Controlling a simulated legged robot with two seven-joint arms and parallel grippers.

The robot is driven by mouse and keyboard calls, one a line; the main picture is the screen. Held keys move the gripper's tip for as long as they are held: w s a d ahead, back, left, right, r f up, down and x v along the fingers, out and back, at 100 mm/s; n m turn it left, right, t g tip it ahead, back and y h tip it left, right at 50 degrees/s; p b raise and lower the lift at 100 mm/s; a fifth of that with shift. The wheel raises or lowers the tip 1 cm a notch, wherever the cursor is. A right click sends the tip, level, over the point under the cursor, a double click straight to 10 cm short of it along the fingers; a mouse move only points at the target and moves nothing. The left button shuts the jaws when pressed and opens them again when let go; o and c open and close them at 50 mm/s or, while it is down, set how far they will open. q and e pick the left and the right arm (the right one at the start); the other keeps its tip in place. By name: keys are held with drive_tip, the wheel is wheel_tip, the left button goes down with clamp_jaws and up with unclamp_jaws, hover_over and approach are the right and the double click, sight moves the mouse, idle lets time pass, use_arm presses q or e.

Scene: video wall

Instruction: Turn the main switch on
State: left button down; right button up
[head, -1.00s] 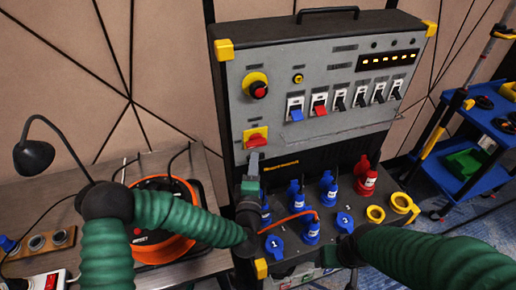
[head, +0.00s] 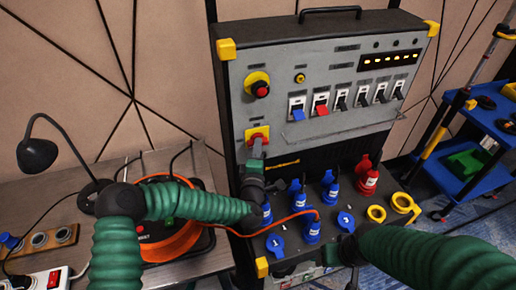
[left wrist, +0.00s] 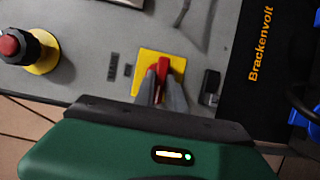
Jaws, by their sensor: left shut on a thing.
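The main switch (left wrist: 148,64) is a red rotary handle on a yellow square plate, low on the left of the grey panel; it also shows in the head view (head: 252,131). My left gripper (left wrist: 161,88) is at the switch, its fingers shut on the red handle. In the head view my left gripper (head: 257,150) comes up from below and covers the lower part of the switch. My right gripper (head: 352,262) is low in front of the socket shelf, partly hidden by my right arm; its fingers cannot be made out.
A red emergency button (head: 262,89) on a yellow base sits above the switch. A row of breakers (head: 340,101) is to the right. Blue plugs (head: 311,230) and an orange cable lie below. A blue cart (head: 470,181) stands at right.

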use_arm(q)
drive_tip(key=shift+f, duration=0.1)
drive_tip(key=shift+d+r+m+g+y+p, duration=0.2)
drive_tip(key=shift+m+g+y+p, duration=0.7)
drive_tip(key=shift+m+p, duration=1.5)
drive_tip(key=shift+d+r+m+g+y+p, duration=0.2)
drive_tip(key=shift+m+g+y+p, duration=0.7)
drive_tip(key=shift+m+p, duration=1.45)
drive_tip(key=shift+d+r+m+g+y+p, duration=0.2)
drive_tip(key=shift+m+g+y+p, duration=0.65)
drive_tip(key=shift+m+p, duration=1.5)
drive_tip(key=shift+w+n+p, duration=0.1)
drive_tip(key=shift+n+p, duration=0.2)
drive_tip(key=shift+p, duration=0.15)
drive_tip(key=c, duration=1.4)
unclamp_jaws()
drive_tip(key=shift+w+d, duration=0.1)
